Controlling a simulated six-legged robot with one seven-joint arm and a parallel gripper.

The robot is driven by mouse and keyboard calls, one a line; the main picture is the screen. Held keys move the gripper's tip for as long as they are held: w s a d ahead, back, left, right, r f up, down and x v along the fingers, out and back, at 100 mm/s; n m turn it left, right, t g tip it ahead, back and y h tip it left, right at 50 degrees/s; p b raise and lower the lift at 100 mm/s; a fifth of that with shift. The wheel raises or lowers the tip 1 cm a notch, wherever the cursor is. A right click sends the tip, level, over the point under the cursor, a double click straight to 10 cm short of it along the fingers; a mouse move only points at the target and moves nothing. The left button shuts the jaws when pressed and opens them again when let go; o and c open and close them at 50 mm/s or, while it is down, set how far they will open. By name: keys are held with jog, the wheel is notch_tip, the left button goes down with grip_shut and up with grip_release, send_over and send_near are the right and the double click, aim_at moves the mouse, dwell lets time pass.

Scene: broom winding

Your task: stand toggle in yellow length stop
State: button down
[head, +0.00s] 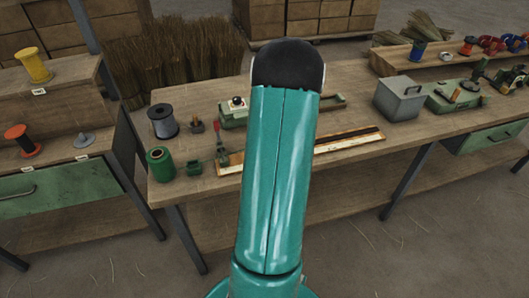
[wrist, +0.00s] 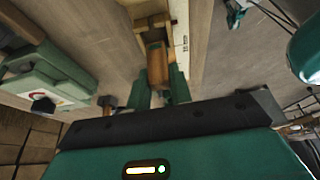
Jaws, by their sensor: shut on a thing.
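The toggle (wrist: 157,65) is a brown wooden cylinder in the wrist view. My gripper (wrist: 159,88), with green fingers, is shut on it, one finger on each side. The yellow length stop (wrist: 146,26) appears as a pale yellow channel-like piece at the toggle's far end. The toggle's end overlaps it in the picture; I cannot tell whether it is seated inside or only above it. In the head view my teal arm covers the middle of the bench, hiding my gripper, the toggle and the stop.
The workbench (head: 335,92) carries a grey wire spool (head: 162,121), a green spool (head: 160,164), a small green block (head: 194,169) and a red-handled tool (head: 221,148) left of my arm. A grey box (head: 399,98) stands right. A side bench (head: 70,79) holds yellow and orange spools.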

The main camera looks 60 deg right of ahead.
jog(key=shift+f, duration=1.45)
jog(key=shift+f, duration=0.15)
jog(key=c, duration=1.2)
grip_release()
jog(key=v, duration=1.4)
jog(key=shift+d+f, duration=0.1)
